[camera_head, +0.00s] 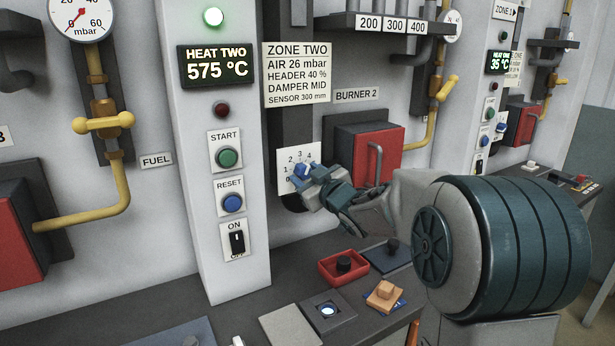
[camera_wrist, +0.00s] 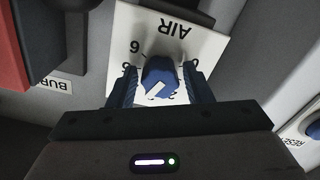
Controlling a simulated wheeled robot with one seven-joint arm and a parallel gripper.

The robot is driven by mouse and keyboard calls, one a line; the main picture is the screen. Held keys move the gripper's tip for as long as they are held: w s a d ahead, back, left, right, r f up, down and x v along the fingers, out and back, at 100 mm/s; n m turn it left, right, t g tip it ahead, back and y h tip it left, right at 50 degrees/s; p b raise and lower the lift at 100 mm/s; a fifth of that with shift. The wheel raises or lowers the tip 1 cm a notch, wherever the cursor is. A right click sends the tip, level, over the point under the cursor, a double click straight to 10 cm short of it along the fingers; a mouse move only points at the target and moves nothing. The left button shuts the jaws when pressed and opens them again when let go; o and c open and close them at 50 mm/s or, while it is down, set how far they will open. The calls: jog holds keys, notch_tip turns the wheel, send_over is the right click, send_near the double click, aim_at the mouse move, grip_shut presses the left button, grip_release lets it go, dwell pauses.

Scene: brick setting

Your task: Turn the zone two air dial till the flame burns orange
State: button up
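The zone two air dial is a blue knob (camera_wrist: 160,74) on a white plate marked AIR (camera_wrist: 188,42), upside down in the wrist view. The plate (camera_head: 284,157) also shows in the head view, with the blue knob partly behind my gripper (camera_head: 309,181). In the wrist view my gripper (camera_wrist: 160,85) has one finger on each side of the knob, with a narrow gap showing on both sides. A white pointer line shows on the knob; the number it points at is hidden. I see no flame in either view.
The red Burner 2 box (camera_head: 365,150) with a grey handle stands right of the dial. The control column (camera_head: 190,120) stands left, with START (camera_head: 228,158) and RESET (camera_head: 232,203) buttons. Below, the bench holds a red tray (camera_head: 336,278) and an orange block (camera_head: 384,293).

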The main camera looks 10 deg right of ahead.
jog(key=shift+o, duration=0.6)
jog(key=v, duration=1.4)
